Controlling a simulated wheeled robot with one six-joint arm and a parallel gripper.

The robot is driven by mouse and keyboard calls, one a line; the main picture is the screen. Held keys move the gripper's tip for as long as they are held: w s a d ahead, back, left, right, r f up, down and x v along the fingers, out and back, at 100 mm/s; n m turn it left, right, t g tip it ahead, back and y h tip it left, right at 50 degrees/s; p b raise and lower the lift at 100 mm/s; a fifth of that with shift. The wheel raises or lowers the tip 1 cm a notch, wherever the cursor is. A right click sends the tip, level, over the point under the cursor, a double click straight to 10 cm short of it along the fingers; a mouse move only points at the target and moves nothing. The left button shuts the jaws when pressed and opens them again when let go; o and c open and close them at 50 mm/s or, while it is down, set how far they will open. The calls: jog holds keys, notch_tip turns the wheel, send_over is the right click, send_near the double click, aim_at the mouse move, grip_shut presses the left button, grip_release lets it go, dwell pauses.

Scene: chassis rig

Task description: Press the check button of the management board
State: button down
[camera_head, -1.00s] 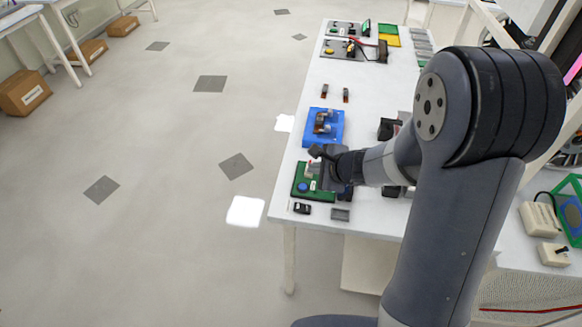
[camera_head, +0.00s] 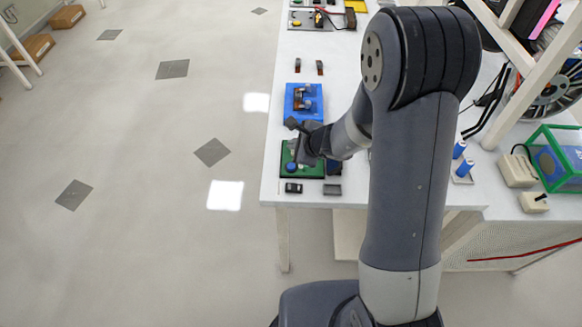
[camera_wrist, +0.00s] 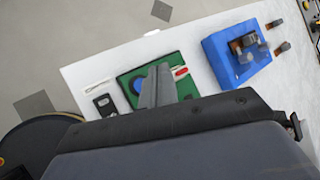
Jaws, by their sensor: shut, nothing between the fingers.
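A green board (camera_head: 313,171), which I take to be the management board, lies on the white table near its front left corner. It carries a round blue button (camera_head: 291,167); it also shows in the wrist view (camera_wrist: 138,84). A red and white part (camera_wrist: 181,71) sits on the board in the wrist view. No label is readable, so I cannot tell which is the check button. My gripper (camera_wrist: 160,82) is shut and empty, over the board just right of the blue button in the wrist view. It hides the board's middle. Contact cannot be told.
A blue block fixture (camera_head: 293,103) with metal parts stands behind the board; it is at right in the wrist view (camera_wrist: 226,68). A small black device (camera_head: 293,188) and a grey block (camera_head: 332,190) lie in front. Floor to the left is clear.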

jog(key=b, duration=0.2)
send_over(294, 168)
notch_tip(294, 168, down, 5)
jog(key=shift+r, duration=0.15)
jog(key=shift+f+b, duration=1.05)
jog(key=shift+b, duration=0.55)
jog(key=shift+f, duration=0.15)
dwell(0.4)
jog(key=shift+f+b, duration=0.3)
jog(key=shift+b, duration=0.4)
jog(key=shift+f+b, duration=0.4)
jog(key=shift+b, duration=0.2)
dwell(0.4)
jog(key=shift+r, duration=0.1)
jog(key=shift+r+p, duration=0.55)
jog(key=shift+r, duration=0.2)
jog(key=shift+r+p, duration=1.95)
jog(key=shift+r, duration=0.6)
